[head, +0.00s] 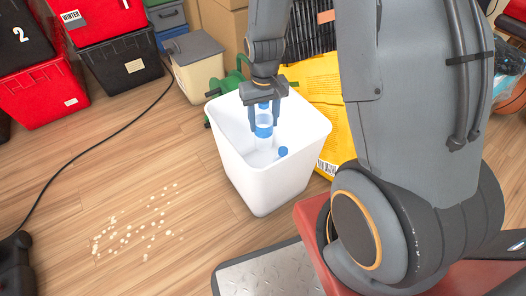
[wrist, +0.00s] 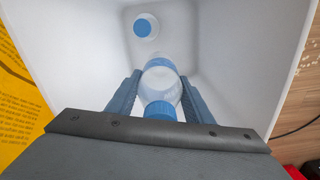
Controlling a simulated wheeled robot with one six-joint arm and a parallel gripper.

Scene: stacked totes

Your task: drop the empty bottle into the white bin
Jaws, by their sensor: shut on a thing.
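The white bin (head: 262,178) stands open on the wooden floor in the head view. Its inner walls (wrist: 230,40) fill most of the wrist view. My gripper (head: 263,118) points down into the bin's mouth and is shut on a clear bottle with a blue cap and blue label (head: 263,131). In the wrist view the bottle (wrist: 160,80) sits between the two fingers of my gripper (wrist: 155,95). Another blue-capped bottle (head: 283,152) is inside the bin, and its cap shows in the wrist view (wrist: 145,26).
A yellow bag (head: 322,105) stands right behind the bin, and a green object (head: 232,80) is behind it. A lidded beige bin (head: 197,68) and red and black totes (head: 115,62) are at the back left. Pale bits (head: 130,230) and a black cable (head: 105,142) lie on the floor.

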